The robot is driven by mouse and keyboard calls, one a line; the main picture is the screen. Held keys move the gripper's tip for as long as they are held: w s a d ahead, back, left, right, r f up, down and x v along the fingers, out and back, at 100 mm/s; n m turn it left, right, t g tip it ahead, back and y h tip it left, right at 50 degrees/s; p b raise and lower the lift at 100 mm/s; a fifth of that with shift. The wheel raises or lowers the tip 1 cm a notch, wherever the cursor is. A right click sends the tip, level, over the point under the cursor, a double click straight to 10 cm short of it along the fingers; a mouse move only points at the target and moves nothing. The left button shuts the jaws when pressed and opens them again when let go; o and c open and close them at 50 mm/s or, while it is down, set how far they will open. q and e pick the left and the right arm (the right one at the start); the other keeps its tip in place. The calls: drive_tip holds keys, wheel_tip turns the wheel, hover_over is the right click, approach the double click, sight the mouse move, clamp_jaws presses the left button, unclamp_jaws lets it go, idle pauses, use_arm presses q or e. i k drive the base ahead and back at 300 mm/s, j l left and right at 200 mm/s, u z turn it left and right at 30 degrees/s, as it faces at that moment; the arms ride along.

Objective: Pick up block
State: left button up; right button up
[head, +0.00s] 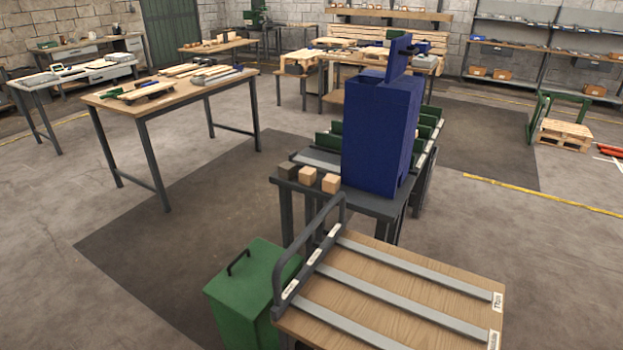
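Three small blocks sit in a row on the left edge of a dark grey stand (372,206) in the head view. One is a dark grey-brown block (287,171), the middle one a light wood block (307,174), and the right one a light wood block (331,183). They are apart from each other, just left of a tall blue machine housing (380,130). Neither of my grippers shows in the head view, so their state and distance from the blocks cannot be seen.
In front stands a wood-topped table (400,270) with metal strips and a raised grey rail (312,248) along its left side. A green bin (245,290) stands on the floor left of it. A workbench (165,90) stands back left. Floor between is clear.

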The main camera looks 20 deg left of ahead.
sight(331, 183)
drive_tip(key=i+j+u, duration=0.15)
drive_tip(key=j, duration=0.15)
drive_tip(key=j+u, duration=0.15)
drive_tip(key=j, duration=0.15)
drive_tip(key=i+j+u, duration=0.25)
drive_tip(key=j+u, duration=0.2)
drive_tip(key=i+j+u, duration=0.7)
drive_tip(key=j+u, duration=0.15)
drive_tip(key=i+j+u, duration=0.15)
drive_tip(key=i+u, duration=0.3)
drive_tip(key=i+z, duration=0.1)
drive_tip(key=i, duration=0.3)
drive_tip(key=i+j+z, duration=0.15)
drive_tip(key=i, duration=0.3)
drive_tip(key=i+j+z, duration=0.1)
drive_tip(key=i, duration=0.3)
drive_tip(key=i+z, duration=0.2)
drive_tip(key=z, duration=0.2)
drive_tip(key=i+z, duration=0.2)
drive_tip(key=z, duration=0.2)
drive_tip(key=i+z, duration=0.15)
drive_tip(key=z, duration=0.3)
drive_tip(key=i+j+z, duration=0.1)
drive_tip(key=z, duration=0.3)
drive_tip(key=i+j+z, duration=0.25)
drive_tip(key=z, duration=0.15)
